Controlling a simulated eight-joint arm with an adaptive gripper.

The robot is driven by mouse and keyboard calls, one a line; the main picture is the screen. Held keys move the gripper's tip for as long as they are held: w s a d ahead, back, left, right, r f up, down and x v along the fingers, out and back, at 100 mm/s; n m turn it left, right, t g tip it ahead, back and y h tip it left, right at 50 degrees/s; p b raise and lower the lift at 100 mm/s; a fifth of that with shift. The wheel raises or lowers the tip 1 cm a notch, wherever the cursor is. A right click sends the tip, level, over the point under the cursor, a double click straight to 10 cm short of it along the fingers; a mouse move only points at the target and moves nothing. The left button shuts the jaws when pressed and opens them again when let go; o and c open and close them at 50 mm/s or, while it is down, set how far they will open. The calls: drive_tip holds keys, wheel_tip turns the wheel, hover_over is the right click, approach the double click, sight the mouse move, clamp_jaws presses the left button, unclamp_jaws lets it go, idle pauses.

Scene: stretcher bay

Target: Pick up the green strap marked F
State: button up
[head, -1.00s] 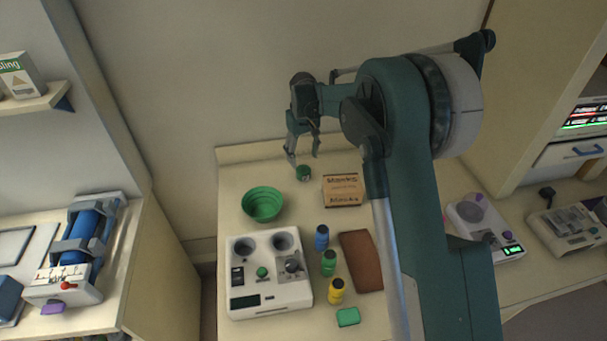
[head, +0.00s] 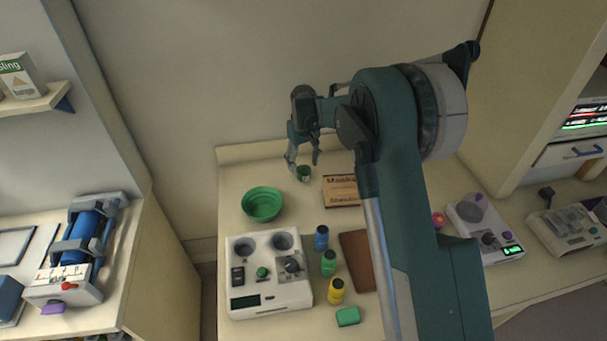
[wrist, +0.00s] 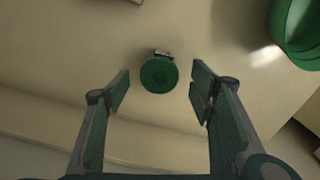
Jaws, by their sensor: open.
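A small round green thing, which looks like the rolled green strap (head: 303,174), stands near the back of the table, left of the Masks box. No letter F is readable on it. In the wrist view the strap (wrist: 158,74) shows a round green top with a small pale metallic bit at its edge. My gripper (head: 303,163) is open and empty, close above the strap. In the wrist view my gripper's fingers (wrist: 161,86) are apart, one to each side of the strap with gaps, and the strap lies slightly beyond the tips.
A green bowl (head: 263,204) stands to the left front of the strap, and the Masks box (head: 341,191) to the right. Blue, green and yellow bottles (head: 329,263), a brown pad (head: 357,262), a green block (head: 348,317) and a white device (head: 268,292) lie nearer the front.

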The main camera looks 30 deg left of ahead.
sight(304, 170)
drive_tip(key=shift+f, duration=1.75)
drive_tip(key=c, duration=1)
